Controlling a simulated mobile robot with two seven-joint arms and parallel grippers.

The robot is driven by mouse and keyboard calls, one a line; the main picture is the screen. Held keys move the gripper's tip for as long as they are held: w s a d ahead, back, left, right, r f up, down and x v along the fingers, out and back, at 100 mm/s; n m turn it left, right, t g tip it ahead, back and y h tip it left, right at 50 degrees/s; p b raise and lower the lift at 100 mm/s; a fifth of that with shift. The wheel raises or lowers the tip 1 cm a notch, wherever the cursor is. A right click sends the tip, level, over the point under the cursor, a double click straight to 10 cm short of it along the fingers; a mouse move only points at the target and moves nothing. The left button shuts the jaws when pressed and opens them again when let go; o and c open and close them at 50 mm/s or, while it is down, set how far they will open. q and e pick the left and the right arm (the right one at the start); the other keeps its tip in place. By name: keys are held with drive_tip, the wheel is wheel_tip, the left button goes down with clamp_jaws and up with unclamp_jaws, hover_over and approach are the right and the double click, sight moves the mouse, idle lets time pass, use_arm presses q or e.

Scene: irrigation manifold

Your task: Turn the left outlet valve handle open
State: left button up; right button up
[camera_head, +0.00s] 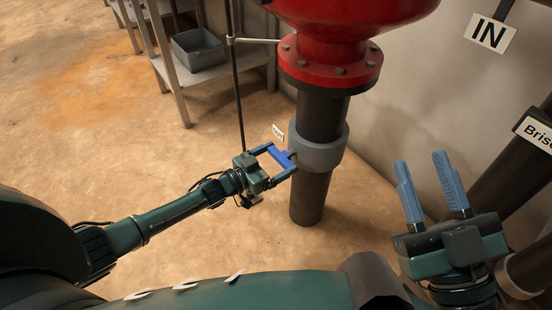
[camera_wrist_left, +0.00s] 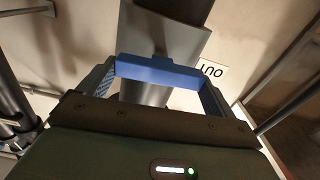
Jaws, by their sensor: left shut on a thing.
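The blue valve handle (camera_head: 284,160) sits against the grey collar (camera_head: 320,155) on the dark vertical outlet pipe (camera_head: 310,200). My left gripper (camera_head: 282,164) is at the handle, its two fingers at the handle's ends and shut on it. In the left wrist view the handle (camera_wrist_left: 158,71) shows as a blue bar spanning between the fingers, with the pipe behind it. A small OUT sign (camera_wrist_left: 211,69) is just right of the handle there. My right gripper (camera_head: 431,190) is open and empty at the lower right, apart from the pipes.
A red flanged vessel (camera_head: 330,75) stands above the outlet pipe. A thin dark rod (camera_head: 237,90) hangs left of it. A metal shelf with a grey bin (camera_head: 198,50) is at the back. An IN sign (camera_head: 490,34) is at upper right. The floor at left is clear.

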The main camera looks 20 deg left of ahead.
use_arm(q)
drive_tip(key=n+p, duration=0.1)
drive_tip(key=n, duration=0.4)
drive_tip(key=shift+a+n, duration=0.1)
drive_tip(key=shift+n, duration=0.3)
drive_tip(key=n, duration=0.2)
drive_tip(key=shift+w+f+n, duration=0.1)
drive_tip(key=shift+n, duration=0.2)
drive_tip(key=n, duration=0.2)
drive_tip(key=shift+a+n, duration=0.1)
drive_tip(key=shift+n, duration=0.3)
drive_tip(key=n, duration=0.2)
drive_tip(key=shift+f+n, duration=0.15)
drive_tip(key=shift+n, duration=0.15)
drive_tip(key=n, duration=0.2)
drive_tip(key=shift+n+b, duration=0.4)
drive_tip(key=shift+n, duration=0.3)
use_arm(e)
drive_tip(key=shift+f+m, duration=0.3)
drive_tip(key=shift+f, duration=0.1)
drive_tip(key=shift+r, duration=0.15)
